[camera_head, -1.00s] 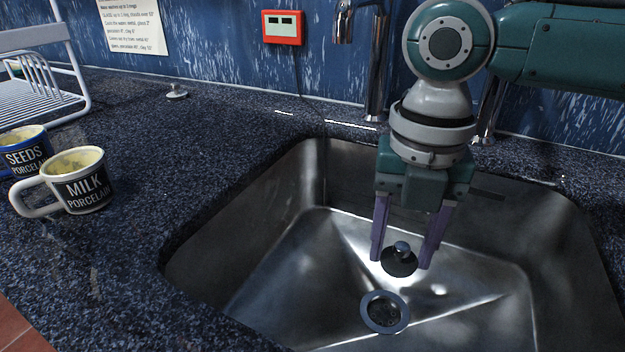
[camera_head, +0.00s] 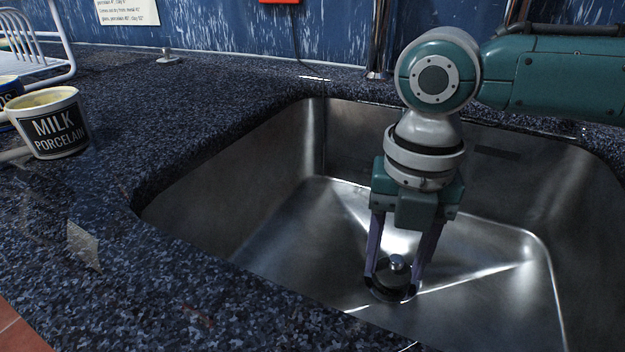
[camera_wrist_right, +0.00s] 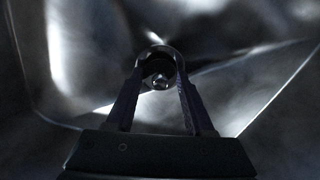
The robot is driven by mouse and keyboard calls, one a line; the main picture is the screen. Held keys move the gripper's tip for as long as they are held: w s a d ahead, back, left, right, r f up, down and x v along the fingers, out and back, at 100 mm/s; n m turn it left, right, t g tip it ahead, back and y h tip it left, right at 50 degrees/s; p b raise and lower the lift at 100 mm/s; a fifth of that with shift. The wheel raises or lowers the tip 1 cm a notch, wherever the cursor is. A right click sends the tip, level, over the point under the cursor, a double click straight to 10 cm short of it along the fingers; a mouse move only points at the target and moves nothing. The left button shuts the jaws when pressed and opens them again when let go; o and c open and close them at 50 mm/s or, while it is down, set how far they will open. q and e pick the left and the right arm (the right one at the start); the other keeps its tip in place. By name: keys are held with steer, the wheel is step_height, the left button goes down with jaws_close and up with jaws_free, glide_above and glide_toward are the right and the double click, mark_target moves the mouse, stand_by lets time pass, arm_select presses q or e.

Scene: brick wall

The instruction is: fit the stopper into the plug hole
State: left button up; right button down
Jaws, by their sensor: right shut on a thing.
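My right gripper (camera_head: 394,278) points down into the steel sink and is shut on the dark stopper (camera_head: 397,264), which has a shiny knob on top. The stopper is at the plug hole, and the hole's metal rim (camera_head: 388,298) shows around its lower edge. In the right wrist view, the stopper (camera_wrist_right: 160,82) is between the fingertips, with the rim (camera_wrist_right: 153,50) curving behind it. I cannot tell whether the stopper is seated in the hole or just above it. My left gripper is not in view.
The sink (camera_head: 235,195) has steep walls around my right arm. A milk mug (camera_head: 55,125) stands on the speckled counter (camera_head: 140,110) at left, by a partly seen blue mug (camera_head: 8,92) and a white rack (camera_head: 45,55). A small metal knob-like piece (camera_head: 168,57) lies at the back.

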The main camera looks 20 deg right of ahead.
stand_by(0.7)
steer(key=shift+f+p, duration=0.15)
steer(key=shift+p, duration=0.3)
stand_by(0.4)
steer(key=shift+f, duration=0.45)
stand_by(0.4)
